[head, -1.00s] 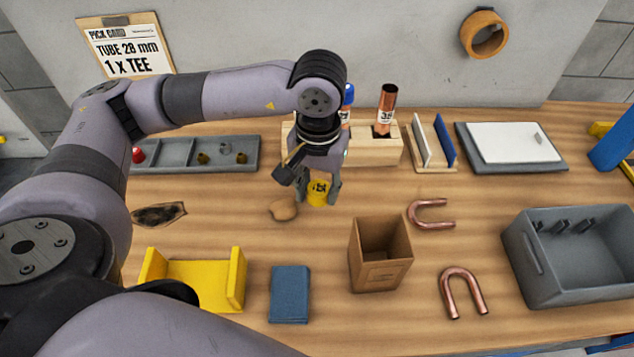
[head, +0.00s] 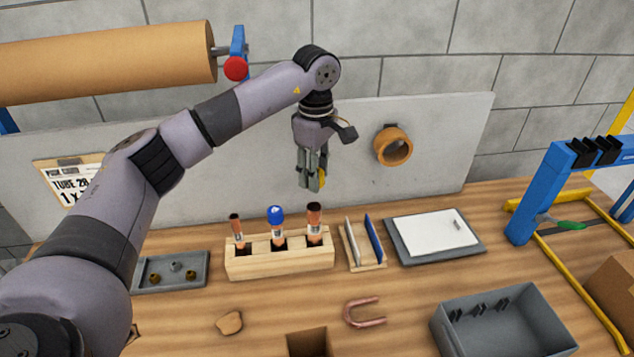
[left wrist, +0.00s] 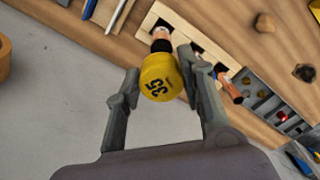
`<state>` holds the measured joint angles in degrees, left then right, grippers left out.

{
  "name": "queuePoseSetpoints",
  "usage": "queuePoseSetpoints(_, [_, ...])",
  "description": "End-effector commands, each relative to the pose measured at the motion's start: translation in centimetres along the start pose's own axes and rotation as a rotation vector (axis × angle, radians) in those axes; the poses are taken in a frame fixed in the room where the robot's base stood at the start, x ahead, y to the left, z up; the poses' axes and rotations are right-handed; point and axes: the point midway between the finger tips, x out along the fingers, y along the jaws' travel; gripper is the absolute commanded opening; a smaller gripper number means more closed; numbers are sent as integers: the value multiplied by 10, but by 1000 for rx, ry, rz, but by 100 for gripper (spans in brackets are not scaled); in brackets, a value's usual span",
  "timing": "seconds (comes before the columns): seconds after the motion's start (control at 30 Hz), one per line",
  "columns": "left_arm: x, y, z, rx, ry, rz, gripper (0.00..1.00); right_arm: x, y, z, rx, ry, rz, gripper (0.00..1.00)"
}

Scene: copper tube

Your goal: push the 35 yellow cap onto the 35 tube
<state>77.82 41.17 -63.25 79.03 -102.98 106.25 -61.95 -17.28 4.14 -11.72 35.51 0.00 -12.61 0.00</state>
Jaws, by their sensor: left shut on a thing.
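My left gripper (head: 311,184) is shut on the yellow cap (head: 321,180) and holds it in the air above the wooden rack (head: 280,264). In the left wrist view the cap (left wrist: 160,78) is marked 35 and sits between the fingertips (left wrist: 157,82). The 35 tube (head: 314,224), copper with a white label, stands upright in the rack's right hole, its top uncovered. In the left wrist view that tube (left wrist: 161,42) shows just beyond the cap, partly hidden by it. The cap and tube are apart. My right gripper is not in view.
A blue-capped tube (head: 277,226) and a thinner copper tube (head: 237,230) stand in the same rack. A slotted holder (head: 365,257) is close on its right, a grey parts tray (head: 172,271) on its left. The wall board (head: 440,140) is behind.

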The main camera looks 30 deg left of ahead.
Motion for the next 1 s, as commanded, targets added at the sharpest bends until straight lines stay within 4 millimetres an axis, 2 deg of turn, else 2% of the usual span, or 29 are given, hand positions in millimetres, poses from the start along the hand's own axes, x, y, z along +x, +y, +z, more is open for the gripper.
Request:
queuePoseSetpoints(0.2, [1, 0, 0, 1, 1, 0, 26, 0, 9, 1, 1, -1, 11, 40])
queuePoseSetpoints(0.47, [8, 0, 0, -1, 0, -2, 26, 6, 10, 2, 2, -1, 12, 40])
queuePoseSetpoints(1.0, [55, 0, 0, 0, 0, -1, 26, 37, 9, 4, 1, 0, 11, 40])
